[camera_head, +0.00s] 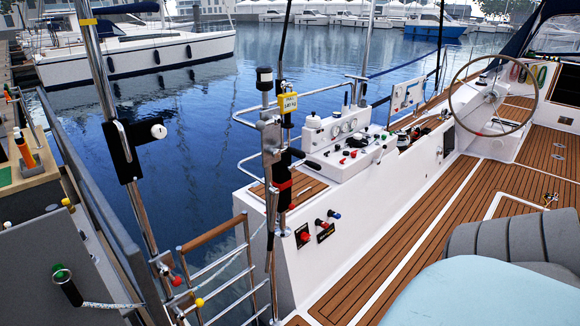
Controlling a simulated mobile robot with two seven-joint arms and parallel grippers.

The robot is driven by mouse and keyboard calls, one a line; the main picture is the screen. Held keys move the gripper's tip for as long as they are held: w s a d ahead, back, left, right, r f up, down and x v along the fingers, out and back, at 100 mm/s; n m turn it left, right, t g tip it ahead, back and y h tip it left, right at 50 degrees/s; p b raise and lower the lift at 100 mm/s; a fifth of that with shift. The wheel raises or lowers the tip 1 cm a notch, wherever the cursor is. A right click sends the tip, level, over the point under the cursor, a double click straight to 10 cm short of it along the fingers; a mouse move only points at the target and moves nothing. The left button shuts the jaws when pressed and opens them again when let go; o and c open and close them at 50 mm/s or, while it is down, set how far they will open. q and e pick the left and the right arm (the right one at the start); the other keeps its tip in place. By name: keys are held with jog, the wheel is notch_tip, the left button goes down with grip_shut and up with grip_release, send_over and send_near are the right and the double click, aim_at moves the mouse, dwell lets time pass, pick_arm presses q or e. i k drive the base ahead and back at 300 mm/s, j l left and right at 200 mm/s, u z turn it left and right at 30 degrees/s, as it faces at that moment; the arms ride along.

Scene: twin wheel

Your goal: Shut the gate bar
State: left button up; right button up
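Neither of my grippers shows in the head view. No part is clearly marked as the gate bar. A long steel pole (106,85) with a yellow band rises steeply at the left, leaning toward the upper left. A black plate (123,152) with a white knob is on it. To its right stands a steel post (270,165) with a black cap, a yellow tag (288,102) and black and red fittings (282,188). A ladder-like frame (218,262) lies between their lower ends. No bar spans level between pole and post at mid height.
A white console (345,150) with switches and a steering wheel (493,96) stand to the right, above a teak deck (440,230). A pale blue cushion (480,298) fills the lower right. A grey rail (90,195) and dock boxes edge the left. Water lies beyond.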

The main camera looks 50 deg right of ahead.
aim_at(273, 190)
jog(key=z, duration=1.55)
jog(key=i+l, duration=0.2)
jog(key=l, duration=0.15)
jog(key=i+l+u, duration=0.1)
jog(key=i+l, duration=0.35)
jog(key=l, duration=0.3)
jog(key=i+l, duration=0.2)
jog(key=l, duration=0.15)
jog(key=i+l+u, duration=0.1)
jog(key=l, duration=0.3)
jog(key=i+l, duration=0.2)
jog(key=i, duration=0.15)
jog(key=i+l, duration=0.25)
jog(key=i+j+u, duration=0.05)
